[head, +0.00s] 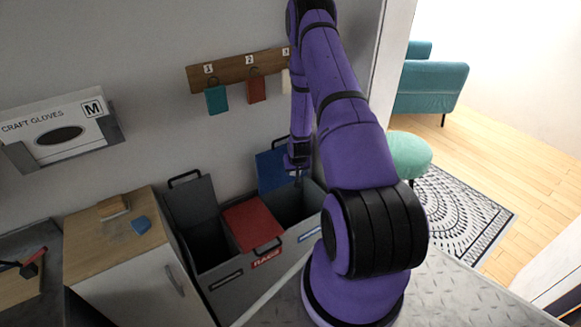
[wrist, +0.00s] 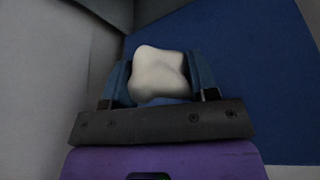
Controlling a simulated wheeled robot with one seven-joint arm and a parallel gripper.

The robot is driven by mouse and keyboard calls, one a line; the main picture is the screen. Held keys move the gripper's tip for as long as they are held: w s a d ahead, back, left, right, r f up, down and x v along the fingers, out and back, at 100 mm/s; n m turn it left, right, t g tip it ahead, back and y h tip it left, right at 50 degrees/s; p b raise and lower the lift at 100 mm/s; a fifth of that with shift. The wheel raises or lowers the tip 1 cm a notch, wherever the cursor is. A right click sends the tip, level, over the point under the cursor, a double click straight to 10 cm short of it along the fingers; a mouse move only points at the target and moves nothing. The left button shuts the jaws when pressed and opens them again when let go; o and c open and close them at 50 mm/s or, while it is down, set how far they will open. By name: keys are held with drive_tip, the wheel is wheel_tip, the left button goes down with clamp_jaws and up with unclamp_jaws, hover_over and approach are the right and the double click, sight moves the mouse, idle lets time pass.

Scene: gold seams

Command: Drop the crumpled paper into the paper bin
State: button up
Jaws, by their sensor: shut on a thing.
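The crumpled paper (wrist: 158,72), a pale off-white lump, is between the two blue fingers of my gripper (wrist: 160,78) in the wrist view. The fingers are shut on it. In the head view my gripper (head: 298,178) points down over the right-hand bin (head: 288,212), near its raised blue lid (head: 272,170). That bin is open and dark inside; its front label is too small to read. The paper cannot be made out in the head view. The blue lid (wrist: 235,65) fills much of the wrist view's background.
The middle bin's red lid (head: 252,222) is shut, with a red label reading RAGS. The left bin (head: 205,240) is open with its dark lid (head: 190,200) raised. A cabinet (head: 120,250) stands to the left. A hook board (head: 235,70) with tags hangs above.

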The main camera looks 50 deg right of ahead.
drive_tip(key=shift+s+d+f, duration=0.1)
drive_tip(key=shift+d+f, duration=0.1)
drive_tip(key=shift+f, duration=2.95)
drive_tip(key=o, duration=1)
drive_tip(key=shift+c, duration=0.2)
drive_tip(key=shift+r, duration=0.1)
drive_tip(key=v, duration=1)
drive_tip(key=shift+r, duration=0.35)
